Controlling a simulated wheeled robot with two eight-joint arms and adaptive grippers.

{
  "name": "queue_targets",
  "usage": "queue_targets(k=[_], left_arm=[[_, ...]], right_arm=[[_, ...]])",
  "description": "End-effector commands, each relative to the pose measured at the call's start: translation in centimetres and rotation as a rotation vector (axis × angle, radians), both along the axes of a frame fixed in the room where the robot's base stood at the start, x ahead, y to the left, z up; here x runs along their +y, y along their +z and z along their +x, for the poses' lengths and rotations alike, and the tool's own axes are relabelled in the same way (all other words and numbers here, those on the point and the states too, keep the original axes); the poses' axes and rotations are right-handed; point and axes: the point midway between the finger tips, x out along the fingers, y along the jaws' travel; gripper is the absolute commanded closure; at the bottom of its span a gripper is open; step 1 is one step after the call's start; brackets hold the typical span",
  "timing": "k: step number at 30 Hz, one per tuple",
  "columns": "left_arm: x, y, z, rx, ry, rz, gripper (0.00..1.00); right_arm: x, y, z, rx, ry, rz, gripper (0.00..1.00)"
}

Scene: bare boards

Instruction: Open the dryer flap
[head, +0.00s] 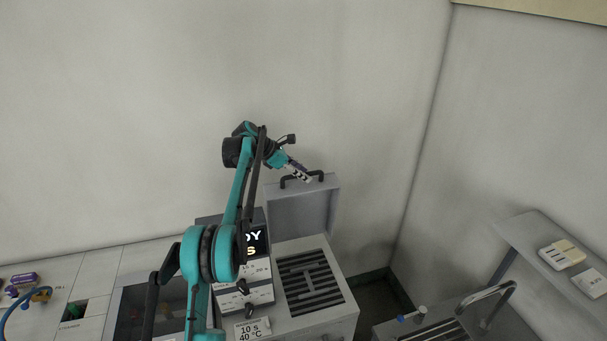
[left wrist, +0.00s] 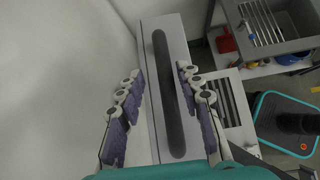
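The dryer (head: 335,322) is a grey box with a dark slatted top opening (head: 310,283). Its flap (head: 303,215) stands upright at the back of the opening, with a dark bar handle (head: 288,182) along its upper edge. My left gripper (head: 305,177) is at the top of the flap, next to the handle. In the left wrist view, its two purple-padded fingers (left wrist: 158,73) are spread apart, one on each side of the long dark handle (left wrist: 176,105). Gaps show between fingers and handle. My right gripper is not in view.
A dark display panel (head: 256,243) stands left of the dryer opening, with a label reading 10 s, 40 °C (head: 252,330) in front. The wall is close behind the flap. A shelf (head: 535,238) and a metal-railed unit (head: 440,325) stand to the right.

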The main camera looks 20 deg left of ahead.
Motion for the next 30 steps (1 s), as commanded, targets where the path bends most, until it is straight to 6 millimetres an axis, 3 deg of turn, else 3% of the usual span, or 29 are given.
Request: queue_targets(k=[15,30], left_arm=[[5.9,6.9,-4.0,0.000,0.003,-0.001,0.64],[6.5,7.7,-4.5,0.001,0.003,-0.002,0.64]], right_arm=[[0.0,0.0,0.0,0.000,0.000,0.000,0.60],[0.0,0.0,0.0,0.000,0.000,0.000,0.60]])
